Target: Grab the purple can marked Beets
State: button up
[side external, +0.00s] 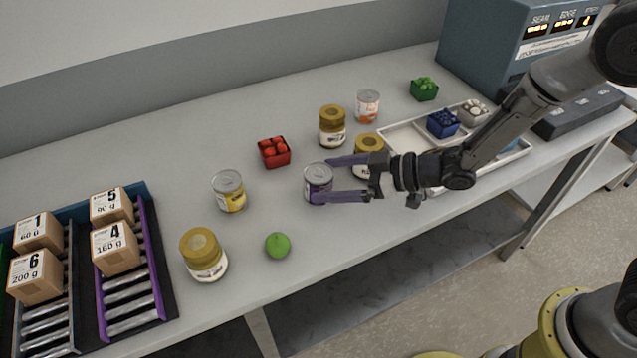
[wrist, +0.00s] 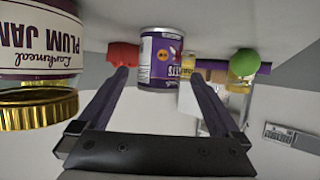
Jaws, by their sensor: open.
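The purple can (side external: 318,184) stands upright on the table, silver lid on top. In the wrist view the purple can (wrist: 160,60) shows a purple label with upside-down lettering, only partly readable. My gripper (side external: 345,178) is open and level with the can, its fingers reaching left along the table. In the side view the can sits at the fingertips, with one finger on the far side and one on the near side. In the wrist view the can lies between and just beyond the tips of my gripper (wrist: 165,85). I cannot tell whether either finger touches it.
A plum jam jar (wrist: 40,50) is close beside the gripper; a gold-lidded jar (side external: 368,150) stands behind it. A red berry box (side external: 274,152), a yellow can (side external: 229,191) and a green fruit (side external: 277,245) surround the can. A white tray (side external: 402,138) lies right.

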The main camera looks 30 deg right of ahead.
aim_at(305, 180)
jog(key=shift+x, duration=3.05)
jog(key=shift+r, duration=0.15)
grip_shut()
jog(key=shift+r, duration=0.15)
